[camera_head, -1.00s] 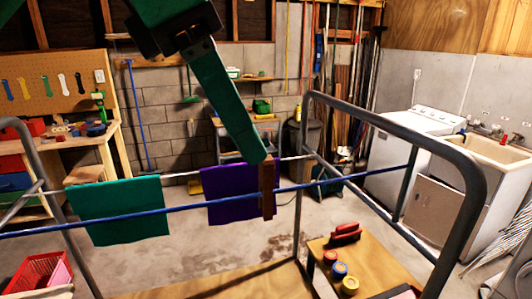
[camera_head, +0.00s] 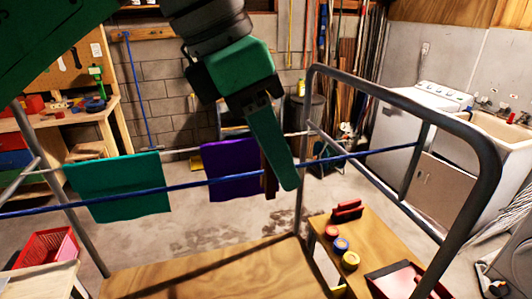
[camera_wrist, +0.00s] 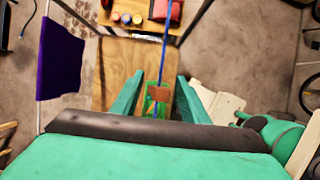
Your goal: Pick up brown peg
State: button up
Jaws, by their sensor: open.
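The brown peg (camera_head: 268,182) hangs upright at the blue line, in front of the right edge of the purple cloth (camera_head: 232,170). In the wrist view the peg (camera_wrist: 159,93) shows end-on as a small brown block on the blue line. My gripper (camera_head: 284,188) is over the line at the peg, pointing down, and its near finger covers part of it in the head view. In the wrist view my open gripper (camera_wrist: 160,77) has one finger on each side of the peg, with gaps to both.
The drying frame (camera_head: 440,110) has a curved bar at the right. A teal cloth (camera_head: 118,190) hangs at the left. A wooden table (camera_head: 375,245) below holds several coloured round containers. The purple cloth (camera_wrist: 60,62) hangs left of my gripper in the wrist view.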

jog(key=shift+d+f, duration=0.35)
jog(key=shift+f, duration=0.25)
jog(key=shift+w, duration=0.1)
grip_shut()
jog(key=shift+a, duration=0.1)
jog(key=shift+r, duration=0.1)
